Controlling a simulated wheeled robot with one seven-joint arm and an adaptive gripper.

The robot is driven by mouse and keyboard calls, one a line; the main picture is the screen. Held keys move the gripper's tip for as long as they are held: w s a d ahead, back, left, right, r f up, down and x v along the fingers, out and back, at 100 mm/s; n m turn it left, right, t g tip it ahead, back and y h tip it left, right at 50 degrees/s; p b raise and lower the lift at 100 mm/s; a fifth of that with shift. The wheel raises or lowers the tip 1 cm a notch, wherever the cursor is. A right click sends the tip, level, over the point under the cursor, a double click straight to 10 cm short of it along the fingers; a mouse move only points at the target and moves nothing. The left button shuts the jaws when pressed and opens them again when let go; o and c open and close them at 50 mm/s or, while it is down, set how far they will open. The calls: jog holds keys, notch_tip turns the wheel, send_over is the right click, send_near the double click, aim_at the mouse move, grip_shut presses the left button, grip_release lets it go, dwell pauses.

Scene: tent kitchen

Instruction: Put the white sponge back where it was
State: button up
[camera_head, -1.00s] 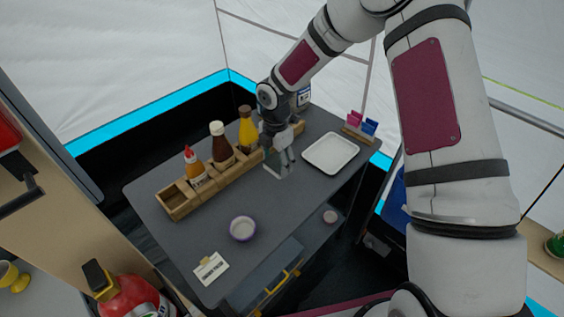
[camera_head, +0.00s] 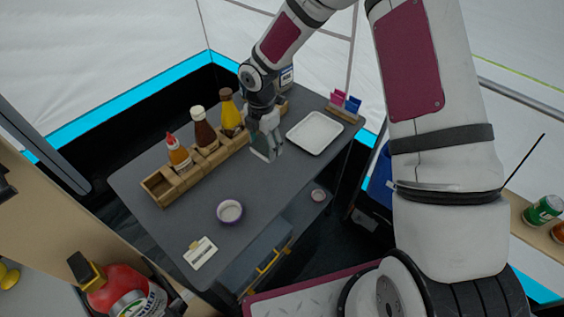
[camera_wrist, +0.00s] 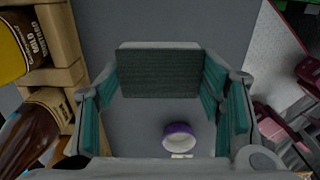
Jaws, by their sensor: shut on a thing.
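My gripper (camera_head: 266,138) is over the grey table, just in front of the wooden bottle rack and left of the white tray. In the wrist view its teal-padded fingers stand at either side of a flat block with a pale edge and a dark, rough face, which appears to be the white sponge (camera_wrist: 160,73). The block spans between the fingers. In the head view it is partly hidden by the fingers, and I cannot tell whether it touches the table. No other sponge shows.
The wooden rack (camera_head: 172,184) holds several sauce bottles along the table's back left. A white tray (camera_head: 315,133) lies to the right, with a small packet holder (camera_head: 345,107) behind it. A purple-rimmed bowl (camera_head: 230,211) and a label card (camera_head: 200,253) are in front. The table between rack and bowl is clear.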

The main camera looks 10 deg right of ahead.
jog(key=s+d, duration=0.1)
jog(key=s, duration=0.2)
jog(key=s+d+f, duration=0.1)
jog(key=s+d, duration=0.1)
jog(key=s+d+f, duration=0.1)
jog(key=s, duration=0.2)
jog(key=shift+s+d+f, duration=0.25)
jog(key=shift+s, duration=0.05)
jog(key=s+d, duration=0.4)
jog(key=s, duration=0.8)
jog(key=p, duration=0.1)
send_over(294, 173)
jog(key=shift+s+f, duration=0.3)
jog(key=shift+f, duration=0.15)
jog(key=shift+w+f, duration=0.25)
jog(key=shift+w, duration=0.05)
jog(key=shift+f+p, duration=0.35)
jog(key=shift+f, duration=1.2)
jog(key=shift+f, duration=0.15)
jog(key=o, duration=1.2)
